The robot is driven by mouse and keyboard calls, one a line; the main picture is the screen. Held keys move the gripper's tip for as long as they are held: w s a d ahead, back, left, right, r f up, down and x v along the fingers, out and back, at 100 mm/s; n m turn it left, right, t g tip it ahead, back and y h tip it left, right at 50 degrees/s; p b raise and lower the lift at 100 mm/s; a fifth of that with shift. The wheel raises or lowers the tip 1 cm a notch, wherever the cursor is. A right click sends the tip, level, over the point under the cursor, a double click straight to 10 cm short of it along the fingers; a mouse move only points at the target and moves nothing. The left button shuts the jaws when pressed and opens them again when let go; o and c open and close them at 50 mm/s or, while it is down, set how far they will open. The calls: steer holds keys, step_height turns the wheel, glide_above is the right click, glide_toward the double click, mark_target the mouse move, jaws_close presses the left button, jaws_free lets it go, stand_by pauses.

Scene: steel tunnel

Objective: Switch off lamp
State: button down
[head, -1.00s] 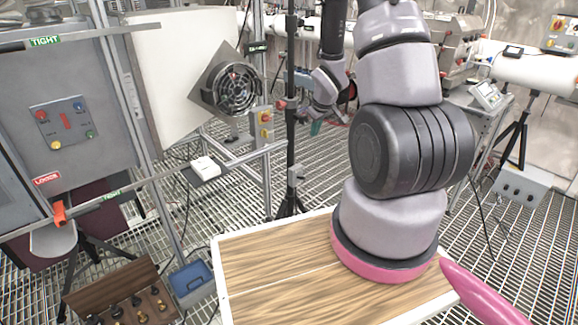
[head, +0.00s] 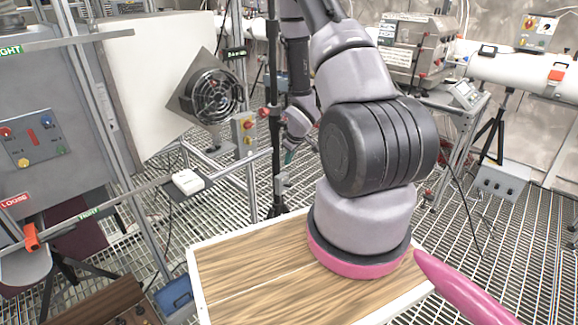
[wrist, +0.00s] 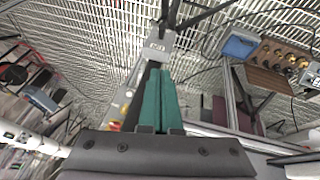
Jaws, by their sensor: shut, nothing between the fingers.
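I cannot make out a lamp for certain in either view. A yellow switch box (head: 243,130) with a red button is on a metal post left of my arm in the head view. In the wrist view, a small blurred yellow and red patch (wrist: 122,103) shows left of my fingers; I cannot tell if it is the same box. My gripper (head: 289,157) is small in the head view, right of the switch box and apart from it in the picture. In the wrist view the teal fingers of my gripper (wrist: 160,75) are together and empty.
A grey panel (head: 35,138) with coloured buttons is at the left. A black stand pole (head: 273,100) is close to my gripper. The floor is grating.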

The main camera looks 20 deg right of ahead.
glide_above(287, 184)
steer(key=s+a, duration=0.1)
steer(key=s, duration=0.1)
steer(key=f, duration=0.7)
steer(key=shift+w+a, duration=0.15)
steer(key=shift+w, duration=0.1)
steer(key=f, duration=0.2)
steer(key=d+f, duration=0.1)
steer(key=shift+s+f, duration=0.15)
steer(key=shift+s, duration=0.1)
steer(key=shift+s+d+f, duration=0.1)
steer(key=shift+d+f, duration=0.05)
steer(key=shift+f, duration=0.3)
